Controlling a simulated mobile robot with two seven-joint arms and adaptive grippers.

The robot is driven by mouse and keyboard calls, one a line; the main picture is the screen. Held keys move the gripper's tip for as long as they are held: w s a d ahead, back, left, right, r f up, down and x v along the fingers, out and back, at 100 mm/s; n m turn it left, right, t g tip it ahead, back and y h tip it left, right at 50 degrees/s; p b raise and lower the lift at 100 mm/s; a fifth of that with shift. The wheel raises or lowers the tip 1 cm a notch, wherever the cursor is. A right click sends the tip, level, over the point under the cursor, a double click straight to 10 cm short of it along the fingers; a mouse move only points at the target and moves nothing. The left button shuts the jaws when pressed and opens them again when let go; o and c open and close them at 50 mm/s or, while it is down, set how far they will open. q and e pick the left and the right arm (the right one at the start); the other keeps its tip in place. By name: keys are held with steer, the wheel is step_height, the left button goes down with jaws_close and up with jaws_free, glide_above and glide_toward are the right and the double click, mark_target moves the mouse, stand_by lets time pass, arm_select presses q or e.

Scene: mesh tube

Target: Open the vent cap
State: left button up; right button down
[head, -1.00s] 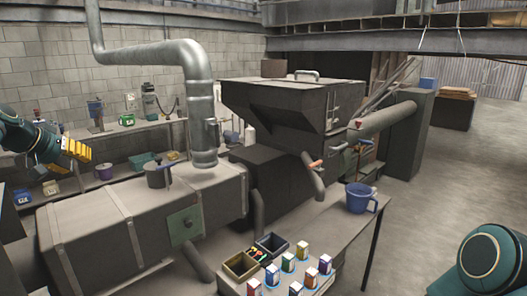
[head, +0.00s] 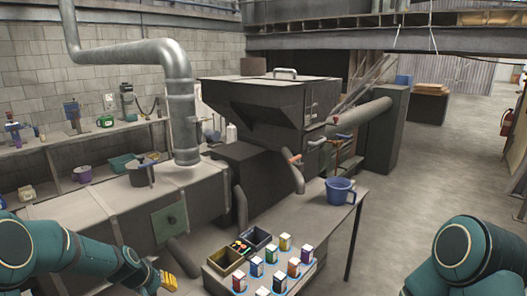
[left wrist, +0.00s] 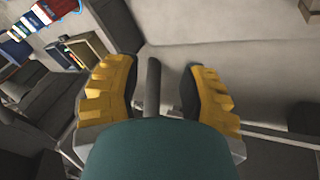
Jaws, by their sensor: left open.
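My left gripper (head: 168,281) is low in the head view, left of the divided bins, with its yellow fingers forward. In the left wrist view it (left wrist: 155,92) is open, and a dark rod (left wrist: 153,78) shows between its fingers without visible contact. No part is clearly marked as the vent cap. A dark round pot-like fitting (head: 140,173) with a blue handle stands on the long grey box (head: 100,205), and a green plate (head: 169,222) with a round knob is on the box's end. The gripper is apart from both. My right gripper is out of view.
A dark hopper machine (head: 275,105) and a vertical metal duct (head: 184,120) stand behind. The floor at right is open.

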arm_select(q)
steer(key=s+d+f+m+g, duration=0.1)
steer(key=s+d+f, duration=0.3)
steer(key=s+d, duration=0.35)
steer(key=s+d+f+m+g+h, duration=0.1)
steer(key=s+d+f, duration=0.4)
steer(key=s, duration=0.4)
steer(key=s+d+f+m+g, duration=0.1)
steer(key=s+d+f, duration=0.2)
steer(key=s+d, duration=0.45)
step_height(320, 180, down, 12)
steer(key=b, duration=1.1)
steer(key=shift+s+a+f+b, duration=0.15)
steer(key=shift+s+b, duration=0.15)
steer(key=shift+s, duration=0.05)
